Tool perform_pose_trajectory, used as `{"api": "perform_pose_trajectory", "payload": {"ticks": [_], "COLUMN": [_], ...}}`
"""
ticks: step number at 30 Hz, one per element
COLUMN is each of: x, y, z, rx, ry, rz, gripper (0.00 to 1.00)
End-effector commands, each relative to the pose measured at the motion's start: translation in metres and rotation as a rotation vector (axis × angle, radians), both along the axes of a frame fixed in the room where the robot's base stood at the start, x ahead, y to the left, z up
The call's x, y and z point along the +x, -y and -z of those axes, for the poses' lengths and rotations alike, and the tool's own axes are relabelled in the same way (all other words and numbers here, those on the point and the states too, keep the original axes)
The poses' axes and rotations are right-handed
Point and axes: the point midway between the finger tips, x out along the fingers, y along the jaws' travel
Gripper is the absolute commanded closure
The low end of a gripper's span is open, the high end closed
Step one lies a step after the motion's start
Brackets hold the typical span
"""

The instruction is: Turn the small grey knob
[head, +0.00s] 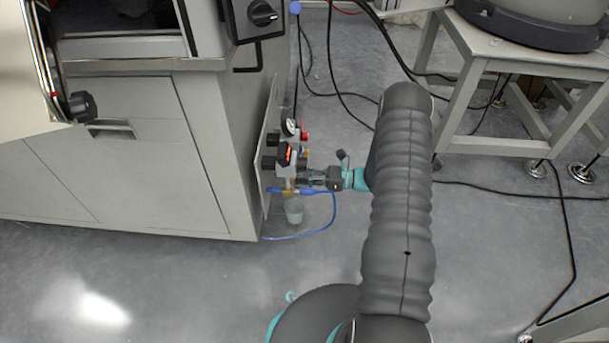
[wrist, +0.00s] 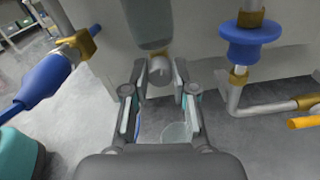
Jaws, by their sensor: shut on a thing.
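The small grey knob (wrist: 158,76) is a short, round stub below a larger dark grey cylinder (wrist: 148,22) in the wrist view. My gripper (wrist: 161,80) has one finger on each side of the knob and is shut on it. In the head view my gripper (head: 312,178) reaches left to the valve unit on the cabinet's side. The knob cannot be made out there; the gripper and fittings hide it.
The valve unit carries a round gauge (head: 289,127) and a red part (head: 305,136). A blue hose fitting (wrist: 45,83) is left of my fingers, and a blue flanged part (wrist: 255,38) with pipes is right. A grey cup (head: 294,211) sits below. A grey stand (head: 480,75) is at right.

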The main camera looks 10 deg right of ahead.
Motion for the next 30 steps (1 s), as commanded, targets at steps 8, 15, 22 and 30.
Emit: {"api": "perform_pose_trajectory", "payload": {"ticks": [8,15,22,30], "x": [-0.001,-0.001,0.000,-0.005], "y": [0.000,0.000,0.000,0.016], "z": [0.000,0.000,0.000,0.000], "rx": [0.013,0.012,0.012,0.012], "ry": [-0.038,-0.037,-0.036,-0.035], "rz": [-0.002,-0.002,0.000,0.003], "gripper": [1.00,0.49,0.49,0.49]}}
